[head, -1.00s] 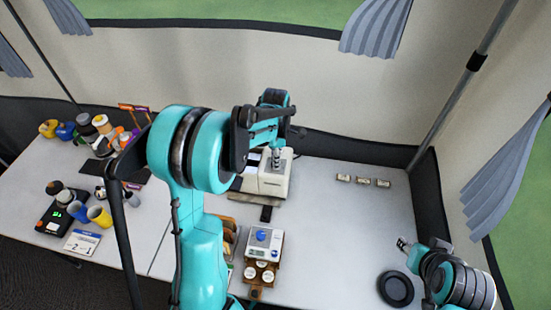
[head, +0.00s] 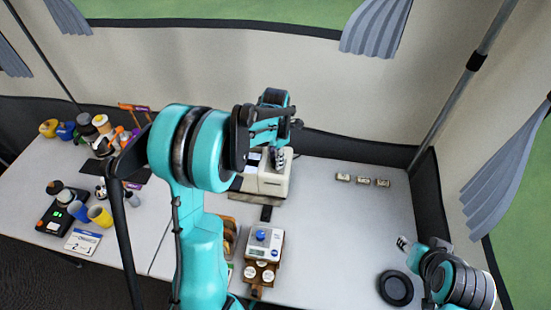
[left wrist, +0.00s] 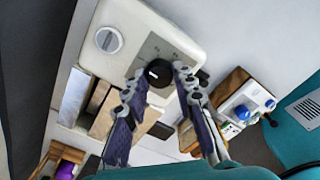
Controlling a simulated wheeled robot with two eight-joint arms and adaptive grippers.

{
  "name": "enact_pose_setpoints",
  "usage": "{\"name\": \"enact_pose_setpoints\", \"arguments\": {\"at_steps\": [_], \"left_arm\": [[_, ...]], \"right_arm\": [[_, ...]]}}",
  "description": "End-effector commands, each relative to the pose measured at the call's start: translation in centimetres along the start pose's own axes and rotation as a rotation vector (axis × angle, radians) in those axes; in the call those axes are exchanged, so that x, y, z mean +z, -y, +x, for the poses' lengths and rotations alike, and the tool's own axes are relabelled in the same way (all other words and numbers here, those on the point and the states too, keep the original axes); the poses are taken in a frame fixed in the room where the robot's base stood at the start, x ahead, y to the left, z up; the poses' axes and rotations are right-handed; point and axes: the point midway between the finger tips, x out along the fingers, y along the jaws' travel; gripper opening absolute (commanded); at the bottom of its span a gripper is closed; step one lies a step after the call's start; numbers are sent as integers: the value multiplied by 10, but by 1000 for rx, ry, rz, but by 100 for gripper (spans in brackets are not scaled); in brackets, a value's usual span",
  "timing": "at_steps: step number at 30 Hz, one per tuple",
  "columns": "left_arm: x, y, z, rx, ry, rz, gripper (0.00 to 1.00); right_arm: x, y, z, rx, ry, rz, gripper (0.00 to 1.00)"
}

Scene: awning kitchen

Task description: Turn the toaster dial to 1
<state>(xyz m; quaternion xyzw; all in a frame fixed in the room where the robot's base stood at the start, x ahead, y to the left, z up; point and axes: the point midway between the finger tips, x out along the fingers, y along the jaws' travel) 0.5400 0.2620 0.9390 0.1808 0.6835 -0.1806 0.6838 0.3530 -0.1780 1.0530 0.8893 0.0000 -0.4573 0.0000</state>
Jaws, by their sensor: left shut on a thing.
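The toaster (head: 270,184) is a cream-white box at the back middle of the table. Its black dial (left wrist: 158,72) sits on a grey panel with small marks around it in the left wrist view; its white pointer line shows, but I cannot read which number it meets. My left gripper (left wrist: 160,80) is closed around the dial, one finger on each side. In the head view the left gripper (head: 279,158) is at the toaster, and the arm hides part of it. My right gripper (head: 403,243) is over the table's right side, away from the toaster; its fingers are too small to judge.
A white device with a blue knob (head: 262,236) stands in front of the toaster. A dark round disc (head: 396,288) lies near my right gripper. Several small labelled blocks (head: 363,181) lie at the back right. Mugs and jars crowd the left table.

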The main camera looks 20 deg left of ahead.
Motion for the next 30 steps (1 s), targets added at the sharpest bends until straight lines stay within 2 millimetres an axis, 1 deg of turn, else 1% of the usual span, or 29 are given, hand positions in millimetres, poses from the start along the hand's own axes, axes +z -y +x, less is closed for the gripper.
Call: {"name": "enact_pose_setpoints", "arguments": {"at_steps": [9, 10, 11, 12, 20, 23, 26, 30], "left_arm": [[0, 1, 1, -2, -1, -1, 0], [0, 1, 1, -2, -1, -1, 28], [0, 1, 1, -2, -1, -1, 36], [0, 1, 1, -2, -1, -1, 47], [0, 0, 0, -1, -1, 0, 47], [0, 0, -3, -1, 0, 0, 47], [0, 0, -14, 0, 0, 0, 47], [0, 0, -42, -1, 0, 0, 47]], "right_arm": [[0, 0, 0, 0, 0, 0, 40], [0, 0, 0, 0, 0, 0, 40], [0, 0, 0, 0, 0, 0, 40], [0, 0, 0, 0, 0, 0, 40], [0, 0, 0, 0, 0, 0, 40], [0, 0, 0, 0, 0, 0, 40], [0, 0, 0, 0, 0, 0, 40], [0, 0, 0, 0, 0, 0, 40]]}}
